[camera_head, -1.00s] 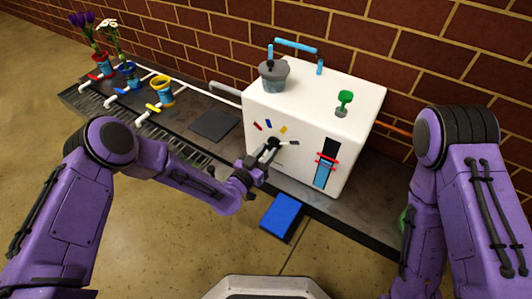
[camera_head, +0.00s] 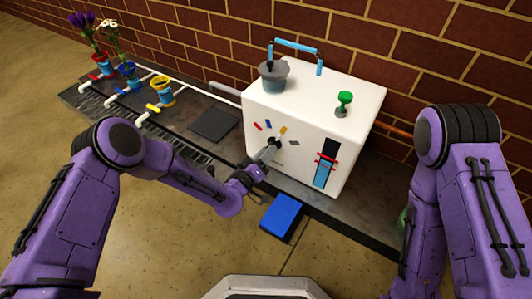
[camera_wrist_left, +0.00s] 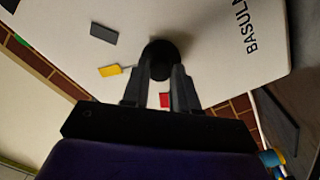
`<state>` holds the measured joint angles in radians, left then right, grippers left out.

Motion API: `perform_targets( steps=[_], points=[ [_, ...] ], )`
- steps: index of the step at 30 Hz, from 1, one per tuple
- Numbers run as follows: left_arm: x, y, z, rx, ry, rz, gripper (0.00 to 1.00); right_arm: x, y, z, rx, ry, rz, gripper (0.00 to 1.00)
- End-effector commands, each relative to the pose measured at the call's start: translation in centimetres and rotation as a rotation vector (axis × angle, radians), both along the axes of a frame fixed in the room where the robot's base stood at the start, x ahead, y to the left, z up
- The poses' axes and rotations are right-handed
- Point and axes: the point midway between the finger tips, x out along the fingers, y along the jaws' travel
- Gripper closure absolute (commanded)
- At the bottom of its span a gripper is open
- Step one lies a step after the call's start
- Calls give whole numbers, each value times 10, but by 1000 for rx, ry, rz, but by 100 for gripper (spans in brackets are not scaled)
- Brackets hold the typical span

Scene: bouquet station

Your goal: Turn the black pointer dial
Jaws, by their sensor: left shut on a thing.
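The black pointer dial (camera_wrist_left: 158,58) is on the front face of the white box (camera_head: 262,108). My left gripper (camera_head: 274,146) is at the dial, its jaws shut on it. In the left wrist view the two fingers (camera_wrist_left: 160,80) lie on either side of the dial. Around the dial are a red mark (camera_head: 257,125), a blue mark (camera_head: 268,123), a yellow mark (camera_head: 283,130) and a grey mark (camera_head: 294,142). The fingers cover much of the dial, so I cannot tell where its pointer points. My right gripper is out of view.
A grey pot (camera_head: 274,77) and a green knob (camera_head: 345,98) are on top of the box. A blue block (camera_head: 282,215) is below the box. Coloured vases, such as the yellow one (camera_head: 162,90), stand at the left.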

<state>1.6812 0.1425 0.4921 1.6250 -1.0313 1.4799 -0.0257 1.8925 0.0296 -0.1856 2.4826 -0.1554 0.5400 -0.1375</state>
Motion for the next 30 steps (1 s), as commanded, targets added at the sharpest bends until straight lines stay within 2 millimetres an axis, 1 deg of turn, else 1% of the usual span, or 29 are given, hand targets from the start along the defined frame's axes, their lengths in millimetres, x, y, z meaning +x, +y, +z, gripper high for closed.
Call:
perform_targets(
  steps=[9, 15, 22, 30],
  points=[
    [-1, 0, -1, -253, 148, 1, 100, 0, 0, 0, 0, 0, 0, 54],
    [-1, 0, -2, -392, 230, 2, 100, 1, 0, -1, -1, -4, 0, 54],
    [-1, 0, -2, -507, 296, 2, 100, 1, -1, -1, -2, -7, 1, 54],
    [-1, 0, -2, -571, 334, 2, 100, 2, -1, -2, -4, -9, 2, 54]
  ],
)
